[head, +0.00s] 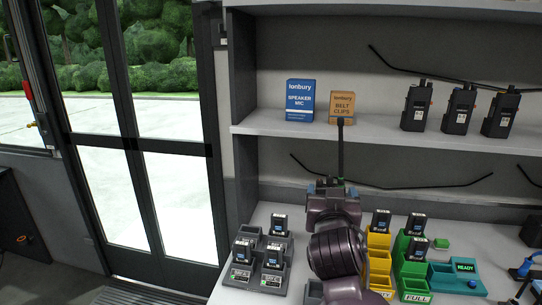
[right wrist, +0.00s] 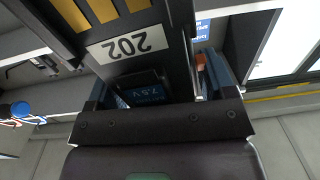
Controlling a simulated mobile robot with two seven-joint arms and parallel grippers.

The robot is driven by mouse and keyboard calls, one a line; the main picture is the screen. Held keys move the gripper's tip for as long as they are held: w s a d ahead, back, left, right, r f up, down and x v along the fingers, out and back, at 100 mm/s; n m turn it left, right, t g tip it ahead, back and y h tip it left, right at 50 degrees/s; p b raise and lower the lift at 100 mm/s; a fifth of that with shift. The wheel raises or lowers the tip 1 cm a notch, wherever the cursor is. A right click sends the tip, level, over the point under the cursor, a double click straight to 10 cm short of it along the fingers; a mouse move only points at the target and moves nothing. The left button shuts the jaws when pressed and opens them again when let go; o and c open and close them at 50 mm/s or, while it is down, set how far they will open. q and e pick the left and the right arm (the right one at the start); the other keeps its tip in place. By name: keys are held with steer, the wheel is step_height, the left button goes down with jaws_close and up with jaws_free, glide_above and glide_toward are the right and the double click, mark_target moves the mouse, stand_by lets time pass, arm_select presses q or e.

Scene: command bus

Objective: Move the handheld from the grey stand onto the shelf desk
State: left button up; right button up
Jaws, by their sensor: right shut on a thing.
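The handheld is in my right gripper (head: 333,187); in the head view only its black antenna (head: 341,150) shows clearly, pointing up, and the gripper hides most of its body. In the right wrist view, the fingers of my right gripper (right wrist: 158,90) close on both sides of the handheld (right wrist: 115,68). A white "202" label, upside down, and a dark "7.5 V" battery face show there. The pale shelf desk (head: 262,215) lies below and around my right arm. A grey stand (head: 243,278) at the desk's left holds several dark batteries. My left gripper is not in view.
A shelf (head: 385,131) above carries a blue box (head: 300,101), an orange box (head: 344,106) and several black radios (head: 459,110). Right of my arm stand a yellow holder (head: 380,266), a green holder (head: 412,282) and a teal charger (head: 455,280). Bare desk lies at the back left.

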steer(key=shift+s+a+r+n+y, duration=0.1)
steer(key=shift+a+r+n+y, duration=0.2)
steer(key=shift+r+y, duration=0.15)
steer(key=shift+a+r+n+y, duration=0.25)
steer(key=shift+r+y, duration=0.1)
steer(key=shift+r, duration=0.15)
steer(key=s+d+f+n+y, duration=0.1)
steer(key=s+d+f, duration=0.1)
steer(key=s+f, duration=0.3)
steer(key=s+d+f+y, duration=0.1)
steer(key=s+d+f, duration=0.2)
steer(key=f, duration=0.9)
steer(key=s, duration=0.2)
steer(key=shift+s+d+f+n+t+y, duration=0.2)
steer(key=shift+s+d+n+t+y, duration=0.1)
steer(key=shift+s+n+y, duration=0.1)
steer(key=shift+w, duration=0.1)
